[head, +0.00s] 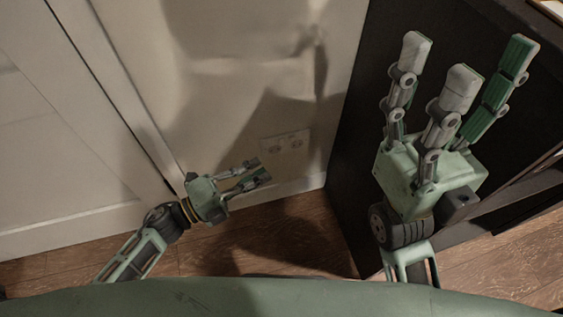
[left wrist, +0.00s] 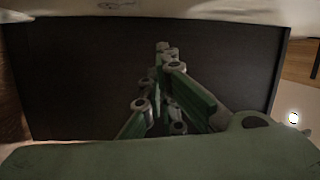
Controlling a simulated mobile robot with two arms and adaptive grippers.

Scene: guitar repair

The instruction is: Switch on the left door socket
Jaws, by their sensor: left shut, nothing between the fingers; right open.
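The door socket (head: 285,142) is a pale double wall plate low on the wall, right of the white door, in the head view. My left gripper (head: 262,171) is shut and empty, just below and left of the socket in the picture. I cannot tell whether it touches the wall. In the left wrist view its fingers (left wrist: 168,75) point at a dark panel. A strip of pale wall with a faint outline, perhaps the socket, shows at that view's top edge. My right gripper (head: 465,75) is open and empty, raised in front of the dark cabinet. The socket's switch state is too small to tell.
The white door (head: 60,130) and its frame stand at the left. A dark cabinet (head: 345,150) stands right of the socket, with open shelves at its right side. The wooden floor (head: 300,235) below the socket is clear.

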